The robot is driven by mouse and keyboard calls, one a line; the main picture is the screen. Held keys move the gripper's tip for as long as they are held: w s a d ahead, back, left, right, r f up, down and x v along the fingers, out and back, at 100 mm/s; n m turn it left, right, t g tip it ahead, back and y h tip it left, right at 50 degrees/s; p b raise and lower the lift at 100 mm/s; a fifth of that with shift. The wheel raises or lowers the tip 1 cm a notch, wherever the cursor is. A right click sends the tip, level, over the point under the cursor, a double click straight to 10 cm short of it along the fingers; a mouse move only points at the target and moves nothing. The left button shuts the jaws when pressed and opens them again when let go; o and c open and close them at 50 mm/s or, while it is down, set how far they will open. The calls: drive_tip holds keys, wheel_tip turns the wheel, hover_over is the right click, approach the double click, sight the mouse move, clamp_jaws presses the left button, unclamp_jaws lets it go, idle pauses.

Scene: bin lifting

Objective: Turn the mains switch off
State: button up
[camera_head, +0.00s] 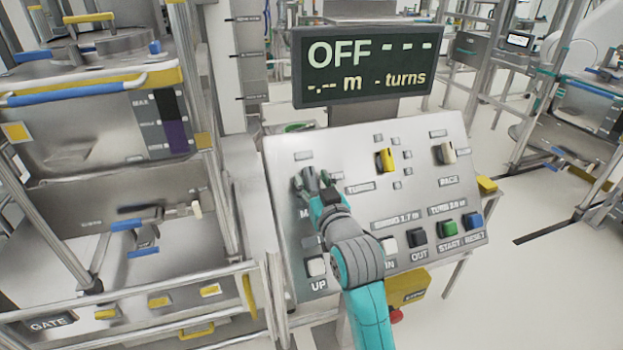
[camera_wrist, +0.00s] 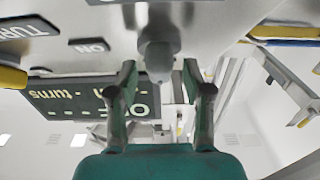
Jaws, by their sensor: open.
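The grey metal control panel (camera_head: 345,150) slopes up in front of me. My gripper (camera_head: 314,180) is at its upper left, over a label that begins with "M". In the wrist view my gripper (camera_wrist: 158,75) has its two fingers apart, with a grey rounded switch knob (camera_wrist: 158,48) between and just past the tips. I cannot tell whether a finger touches it. An "ON" label (camera_wrist: 90,47) lies beside the knob. In the head view my gripper hides the knob. The dark display (camera_head: 365,62) above the panel reads "OFF" with dashes.
The panel also has a yellow switch (camera_head: 385,160), a cream switch (camera_head: 445,153), and push buttons along its lower edge, among them a green START button (camera_head: 447,229) and a blue RESET button (camera_head: 473,221). A railed steel machine (camera_head: 100,200) stands at the left.

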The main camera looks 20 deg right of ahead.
drive_tip(key=s, duration=1)
drive_tip(key=shift+s+f, duration=0.15)
drive_tip(key=shift+s, duration=0.15)
drive_tip(key=shift+d, duration=0.1)
